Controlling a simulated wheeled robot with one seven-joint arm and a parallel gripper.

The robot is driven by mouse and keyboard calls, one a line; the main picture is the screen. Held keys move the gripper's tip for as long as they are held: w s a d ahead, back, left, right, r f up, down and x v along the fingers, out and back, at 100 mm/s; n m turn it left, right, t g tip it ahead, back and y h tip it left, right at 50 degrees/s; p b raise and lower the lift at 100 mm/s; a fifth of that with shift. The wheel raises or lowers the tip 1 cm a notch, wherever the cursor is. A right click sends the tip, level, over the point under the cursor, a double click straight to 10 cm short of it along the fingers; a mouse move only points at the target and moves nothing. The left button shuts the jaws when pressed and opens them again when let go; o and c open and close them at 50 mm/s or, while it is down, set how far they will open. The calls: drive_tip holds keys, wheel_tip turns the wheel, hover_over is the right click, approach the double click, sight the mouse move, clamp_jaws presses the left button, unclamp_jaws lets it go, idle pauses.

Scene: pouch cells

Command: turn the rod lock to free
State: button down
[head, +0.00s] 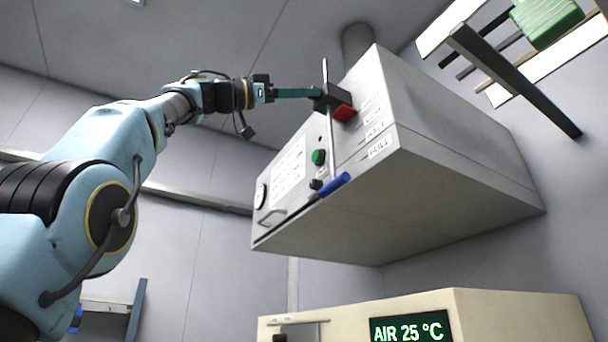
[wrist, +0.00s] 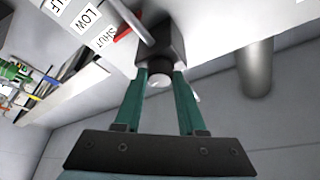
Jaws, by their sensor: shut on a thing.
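The rod lock is a dark block (wrist: 172,42) with a pale round knob (wrist: 158,81) on its end. My gripper (wrist: 160,72) has its two green fingers on either side of this knob, shut on it. In the head view my gripper (head: 314,92) reaches the dark block (head: 328,101) from the left; the knob is hidden there. A thin metal rod (head: 329,135) passes by the block and runs down to a blue handle (head: 332,186). Which way the knob is turned cannot be told.
The block sits on a grey box (head: 440,135) high on the wall, near a red piece (head: 344,113) and labels including SHUT, LOW and FULL. A green button (head: 318,157) is lower on its face. A cabinet (head: 490,310) reading AIR 25 °C stands below.

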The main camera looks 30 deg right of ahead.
drive_tip(key=shift+m+g+p, duration=0.3)
drive_tip(key=shift+m, duration=0.6)
drive_tip(key=shift+y, duration=0.3)
drive_tip(key=shift+c, duration=2.4)
unclamp_jaws()
drive_tip(key=b+v, duration=0.3)
drive_tip(key=v, duration=0.7)
drive_tip(key=shift+w+a, duration=0.15)
drive_tip(key=shift+a, duration=0.2)
drive_tip(key=shift+f, duration=0.1)
